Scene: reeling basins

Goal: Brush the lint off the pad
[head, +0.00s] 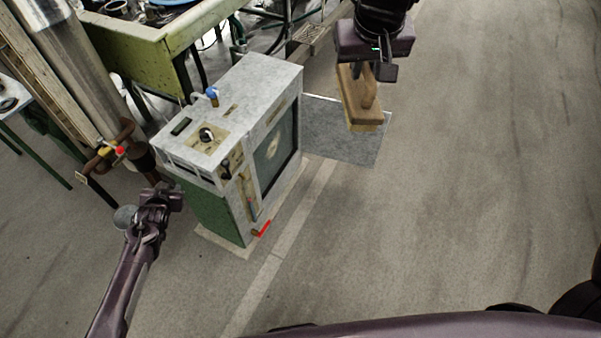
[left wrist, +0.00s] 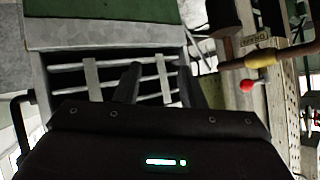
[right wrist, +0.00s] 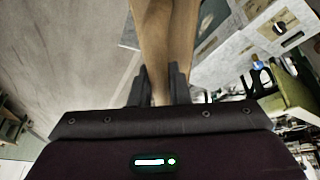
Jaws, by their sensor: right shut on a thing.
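My right gripper (head: 372,70) is shut on a wooden brush (head: 362,98) and holds it upper right of centre, in front of a grey panel. Its wooden handle (right wrist: 165,45) shows between the fingers in the right wrist view. A pale yellowish layer shows along the brush's edge. The grey-topped machine (head: 250,90) has a dark side face with a pale round patch (head: 272,148). I cannot tell which surface is the pad, and no lint can be made out. My left gripper (head: 170,197) is open and empty near the machine's left side; its fingers (left wrist: 157,85) stand apart before a barred grille.
The grey panel (head: 345,135) juts out right of the machine. A green-yellow bench (head: 150,50) with clutter stands behind. A metal column (head: 75,75) with a red-knobbed handle (head: 119,150) is near my left gripper. The floor on the right is clear.

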